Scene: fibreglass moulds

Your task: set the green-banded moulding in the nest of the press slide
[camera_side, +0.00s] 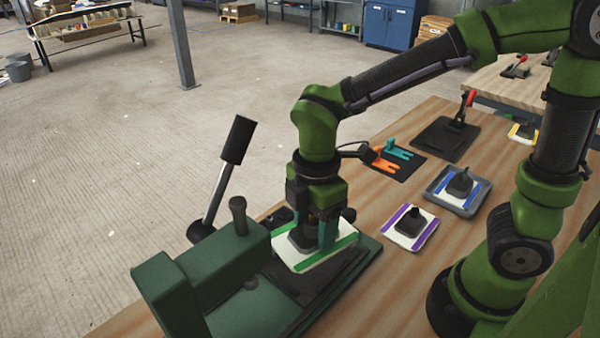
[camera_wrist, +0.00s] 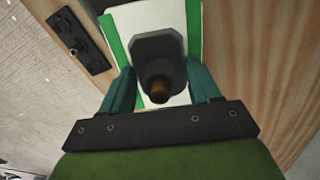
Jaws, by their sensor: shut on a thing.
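The green-banded moulding (camera_side: 336,249) is a white plate with green edge bands and a dark raised block. My gripper (camera_side: 318,236) is shut on the dark block, with a finger on each side. The wrist view also shows the moulding (camera_wrist: 192,22) between my gripper's teal fingers (camera_wrist: 160,85). The dark green press (camera_side: 215,265) stands at the front left, and its dark slide (camera_side: 315,285) extends toward the right. The moulding is over the slide in the side view. The nest is hidden beneath it, and I cannot tell whether they touch.
The press has a black-gripped lever (camera_side: 237,140) standing up on its left. A purple-banded moulding (camera_side: 410,228) and a blue-banded one (camera_side: 459,187) on a grey tray (camera_side: 437,193) lie to the right. Orange and teal clips (camera_side: 390,155) and a toggle clamp (camera_side: 458,125) are further back.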

